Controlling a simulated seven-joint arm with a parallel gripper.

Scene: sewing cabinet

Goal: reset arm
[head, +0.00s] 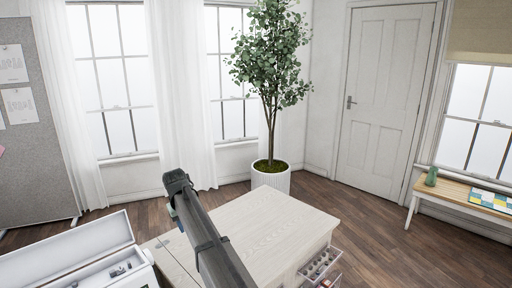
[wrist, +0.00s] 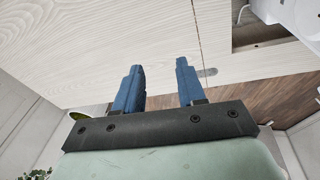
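My gripper (wrist: 159,68) shows in the wrist view with its two blue fingers apart and nothing between them. The pale wooden top of the sewing cabinet (wrist: 100,45) fills much of the view beyond the fingers. How far the fingertips are from it is hard to tell. In the head view my dark grey arm rises in front of the cabinet (head: 275,230), and the fingers cannot be made out there.
An open drawer (head: 320,262) with small items juts from the cabinet's right side. An open white case (head: 70,250) stands at the lower left. A potted tree (head: 271,178) is behind the cabinet. A bench (head: 460,190) stands right, beyond clear floor.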

